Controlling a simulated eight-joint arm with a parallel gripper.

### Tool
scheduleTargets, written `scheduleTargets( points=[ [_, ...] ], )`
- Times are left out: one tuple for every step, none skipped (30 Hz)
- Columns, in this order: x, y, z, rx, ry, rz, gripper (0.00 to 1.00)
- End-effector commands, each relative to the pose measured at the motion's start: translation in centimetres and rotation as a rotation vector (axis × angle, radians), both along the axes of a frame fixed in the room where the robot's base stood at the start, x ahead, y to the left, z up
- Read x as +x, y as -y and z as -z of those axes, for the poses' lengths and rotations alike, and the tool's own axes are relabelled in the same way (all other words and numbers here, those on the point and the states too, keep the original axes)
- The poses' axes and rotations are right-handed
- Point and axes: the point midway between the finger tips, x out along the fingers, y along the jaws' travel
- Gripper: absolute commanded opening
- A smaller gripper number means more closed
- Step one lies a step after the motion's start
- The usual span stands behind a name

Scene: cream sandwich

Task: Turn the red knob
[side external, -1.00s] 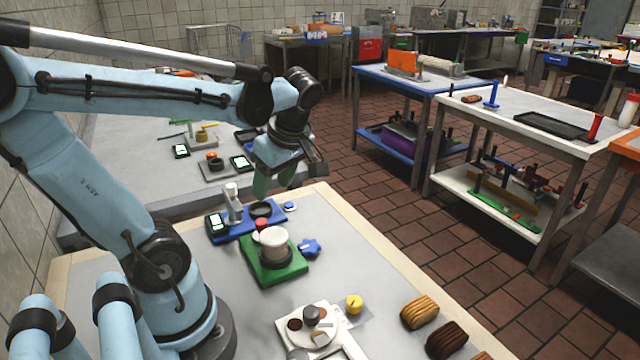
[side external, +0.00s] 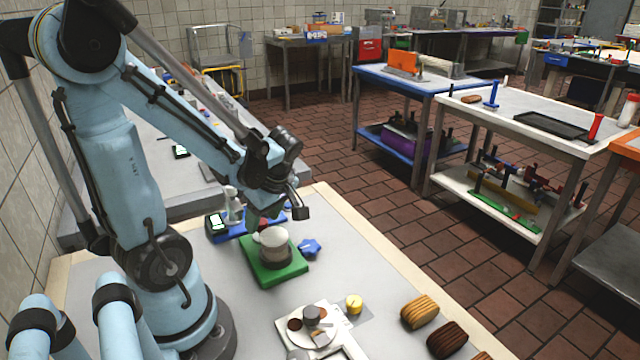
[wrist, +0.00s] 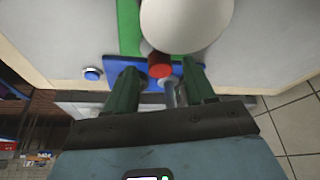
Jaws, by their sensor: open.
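The red knob (wrist: 159,66) shows in the wrist view, at the blue base (wrist: 142,80) just below a big cream-white vessel. In the side view it is mostly hidden by my gripper. My gripper (wrist: 162,72) is open, its two green fingers pointing down toward the blue base. In the wrist view the knob appears between the fingertips, with a gap on each side. I cannot tell how far above it the fingertips are. In the side view my gripper (side external: 264,214) is low over the blue base, behind the white vessel (side external: 274,239).
The vessel stands on a green base (side external: 259,276). A blue star-shaped knob (side external: 311,247) lies right of it. A small display (side external: 217,225) and grey post stand left of my gripper. A blue button (wrist: 92,74) is nearby.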

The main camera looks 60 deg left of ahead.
Motion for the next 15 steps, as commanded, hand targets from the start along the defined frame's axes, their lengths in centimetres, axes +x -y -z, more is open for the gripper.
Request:
scheduleTargets(
  points=[
    [-0.06, -0.10, 0.25, 0.000, 0.000, -0.001, 0.54],
    [-0.07, -0.16, 0.36, 0.000, 0.000, -0.001, 0.54],
    [-0.09, -0.20, 0.48, 0.000, 0.000, -0.001, 0.54],
    [-0.12, -0.22, 0.56, 0.000, 0.000, -0.001, 0.54],
    [-0.15, -0.24, 0.61, 0.000, -0.001, -0.001, 0.54],
    [-0.16, -0.26, 0.67, 0.000, 0.000, -0.001, 0.54],
    [-0.17, -0.26, 0.69, 0.000, 0.000, -0.001, 0.54],
    [-0.17, -0.27, 0.70, 0.000, 0.000, -0.001, 0.54],
    [-0.17, -0.27, 0.70, 0.000, 0.000, -0.001, 0.54],
    [-0.17, -0.27, 0.70, 0.000, 0.000, -0.001, 0.54],
    [-0.17, -0.27, 0.70, 0.000, 0.000, -0.001, 0.54],
    [-0.17, -0.26, 0.71, 0.000, 0.000, -0.001, 0.54],
    [-0.16, -0.26, 0.70, 0.000, 0.000, 0.000, 0.54],
    [-0.16, -0.26, 0.70, 0.000, 0.000, -0.001, 0.54],
    [-0.16, -0.26, 0.70, 0.000, 0.000, -0.001, 0.50]
  ],
)
